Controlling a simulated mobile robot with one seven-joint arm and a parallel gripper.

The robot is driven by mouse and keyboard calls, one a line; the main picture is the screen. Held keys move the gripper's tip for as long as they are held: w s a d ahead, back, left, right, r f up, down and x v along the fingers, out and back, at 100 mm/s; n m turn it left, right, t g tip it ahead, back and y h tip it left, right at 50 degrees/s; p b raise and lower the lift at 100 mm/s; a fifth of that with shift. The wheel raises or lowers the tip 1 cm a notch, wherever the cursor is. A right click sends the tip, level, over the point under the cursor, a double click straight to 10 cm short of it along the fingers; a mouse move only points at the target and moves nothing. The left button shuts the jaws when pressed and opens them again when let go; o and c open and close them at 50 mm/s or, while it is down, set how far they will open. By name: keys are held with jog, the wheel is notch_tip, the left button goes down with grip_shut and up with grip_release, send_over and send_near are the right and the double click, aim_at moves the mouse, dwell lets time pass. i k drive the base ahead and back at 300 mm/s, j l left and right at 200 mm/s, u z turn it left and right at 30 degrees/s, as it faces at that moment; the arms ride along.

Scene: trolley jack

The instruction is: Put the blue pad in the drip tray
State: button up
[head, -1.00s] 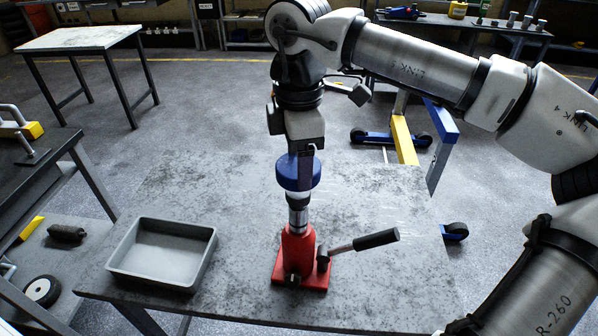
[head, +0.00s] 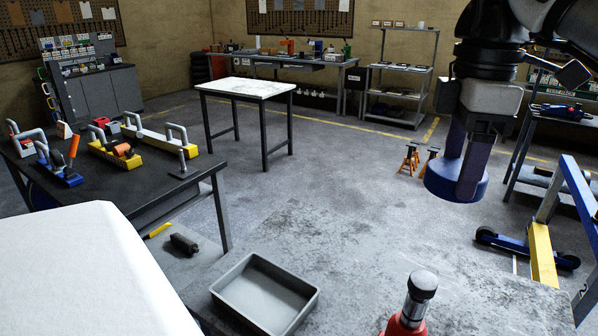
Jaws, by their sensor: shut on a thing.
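The blue pad (head: 441,183) is a round disc held between the fingers of my gripper (head: 464,165). My gripper is shut on it and points down. The pad hangs in the air, above and to the right of the red bottle jack (head: 404,325). The jack's dark ram top (head: 422,285) is bare, and its lower body is cut off by the picture's bottom edge. The grey drip tray (head: 299,312) is an empty, open rectangular tray on the worn metal table, left of the jack. The pad and gripper are to the right of the tray and apart from it.
The worn table (head: 340,240) is clear between tray and jack. A white surface (head: 85,265) fills the lower left. A dark bench (head: 140,190) with clamps stands behind it. A blue and yellow hoist frame (head: 545,245) stands at the right.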

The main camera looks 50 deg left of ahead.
aim_at(264, 300)
jog(key=k+j, duration=0.1)
jog(key=j, duration=0.7)
jog(key=k+j, duration=0.15)
jog(key=j, duration=0.2)
jog(key=k+j, duration=0.1)
jog(key=j, duration=0.3)
